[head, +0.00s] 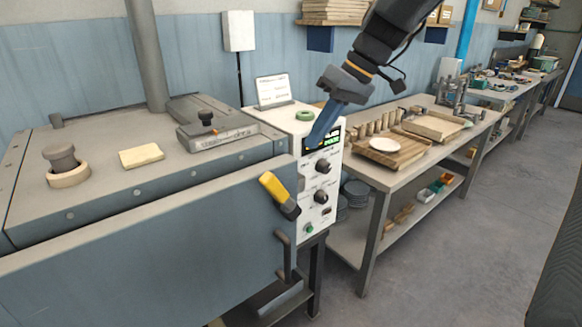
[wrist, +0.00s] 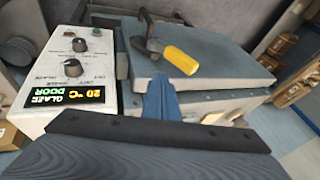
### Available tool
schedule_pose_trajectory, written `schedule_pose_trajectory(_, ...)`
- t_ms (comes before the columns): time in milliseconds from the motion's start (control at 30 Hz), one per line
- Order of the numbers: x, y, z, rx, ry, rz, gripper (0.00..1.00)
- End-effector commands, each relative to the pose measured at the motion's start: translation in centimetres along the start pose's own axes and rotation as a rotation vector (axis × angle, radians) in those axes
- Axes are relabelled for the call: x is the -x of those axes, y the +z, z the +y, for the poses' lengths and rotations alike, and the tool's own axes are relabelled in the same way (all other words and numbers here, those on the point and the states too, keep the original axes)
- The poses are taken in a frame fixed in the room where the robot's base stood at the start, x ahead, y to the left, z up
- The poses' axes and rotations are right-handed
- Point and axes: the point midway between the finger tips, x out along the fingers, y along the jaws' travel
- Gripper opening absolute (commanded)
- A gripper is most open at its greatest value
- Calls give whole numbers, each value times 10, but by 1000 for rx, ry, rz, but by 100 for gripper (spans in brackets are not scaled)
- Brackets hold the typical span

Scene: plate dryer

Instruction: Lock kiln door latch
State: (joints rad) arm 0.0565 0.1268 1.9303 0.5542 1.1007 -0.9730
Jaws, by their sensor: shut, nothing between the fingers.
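The grey-blue kiln door (head: 150,245) fills the lower left of the head view; it also shows in the wrist view (wrist: 218,62). I cannot tell whether it sits fully closed. The latch has a yellow grip (head: 273,187) and a dark base at the door's right edge. Its grip points up and left in the head view. The yellow grip also shows in the wrist view (wrist: 180,60), just beyond my fingertips. My gripper (head: 315,142) is shut and empty, its blue fingers (wrist: 160,88) in front of the control panel, above and right of the latch. No contact with the latch shows.
The white control panel (head: 318,190) with dark knobs and a lit display stands right of the door. A dark pull handle (head: 284,257) is below the latch. A green ring (head: 305,115) lies on the panel box. A workbench (head: 440,125) stands to the right, with open floor beyond.

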Motion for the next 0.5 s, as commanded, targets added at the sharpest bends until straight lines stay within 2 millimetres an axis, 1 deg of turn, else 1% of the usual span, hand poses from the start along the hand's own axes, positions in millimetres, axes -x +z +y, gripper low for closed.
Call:
schedule_pose_trajectory(33, -10, 1, -2, 0, -4, -6, 0)
schedule_pose_trajectory(300, -63, 1, -2, -2, -3, -5, 0)
schedule_pose_trajectory(500, -82, 6, -20, 1, -1, -4, 0)
